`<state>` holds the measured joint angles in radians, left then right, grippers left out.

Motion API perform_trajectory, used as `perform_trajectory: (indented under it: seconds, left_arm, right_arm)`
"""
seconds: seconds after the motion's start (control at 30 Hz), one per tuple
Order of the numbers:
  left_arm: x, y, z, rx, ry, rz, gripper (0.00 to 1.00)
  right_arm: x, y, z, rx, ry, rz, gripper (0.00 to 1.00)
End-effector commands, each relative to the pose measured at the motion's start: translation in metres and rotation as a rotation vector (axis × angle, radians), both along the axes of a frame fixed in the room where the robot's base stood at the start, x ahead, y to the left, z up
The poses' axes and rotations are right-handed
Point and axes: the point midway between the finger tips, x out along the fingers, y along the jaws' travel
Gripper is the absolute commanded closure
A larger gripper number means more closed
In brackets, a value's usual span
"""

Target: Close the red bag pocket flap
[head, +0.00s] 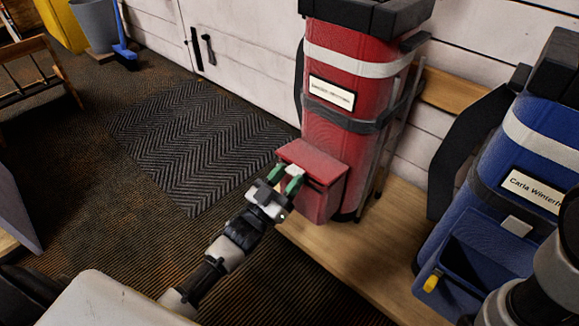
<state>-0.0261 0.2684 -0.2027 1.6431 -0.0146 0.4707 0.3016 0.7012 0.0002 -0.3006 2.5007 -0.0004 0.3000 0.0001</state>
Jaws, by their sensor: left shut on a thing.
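The red golf bag (345,60) stands upright on a wooden platform at the upper middle of the head view. Its red pocket (322,202) sticks out low on the front. The pocket flap (316,160) lies over the top of the pocket; I cannot tell whether it is fully down. My left gripper (285,180) is at the flap's front left edge, with its green-tipped fingers shut on the flap. The fingers hide part of that edge. My right arm shows at the lower right, but its gripper is out of view.
A blue golf bag (500,180) with an open front pocket (480,262) stands on the right. The wooden platform (375,262) is bare between the bags. A dark mat (195,140) lies on the floor. A grey bucket (95,25) and blue brush stand far left.

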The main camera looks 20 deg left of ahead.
Motion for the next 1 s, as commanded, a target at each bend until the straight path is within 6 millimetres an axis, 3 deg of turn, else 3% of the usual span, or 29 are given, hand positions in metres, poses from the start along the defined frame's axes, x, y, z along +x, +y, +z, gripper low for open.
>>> perform_trajectory:
  seconds: [0.03,0.3,0.93,0.97,1.0]
  left_arm:
    - [0.001,0.000,-0.012,0.007,0.023,0.003,1.00]
    - [0.002,0.000,-0.027,0.008,0.021,0.004,1.00]
    - [0.002,-0.002,-0.033,0.008,0.020,0.000,1.00]
    - [0.002,-0.002,-0.033,0.008,0.020,0.000,0.56]
    - [0.002,-0.002,-0.033,0.008,0.018,0.000,0.50]
  right_arm:
    - [0.000,0.000,-0.001,0.000,0.000,0.000,0.57]
    - [0.000,0.000,0.001,0.000,0.000,0.000,0.57]
    - [0.000,0.000,0.000,0.000,0.001,0.000,0.57]
    - [0.000,0.000,0.000,0.000,0.001,0.000,0.57]
    - [0.000,0.000,0.000,0.000,0.000,0.000,0.57]
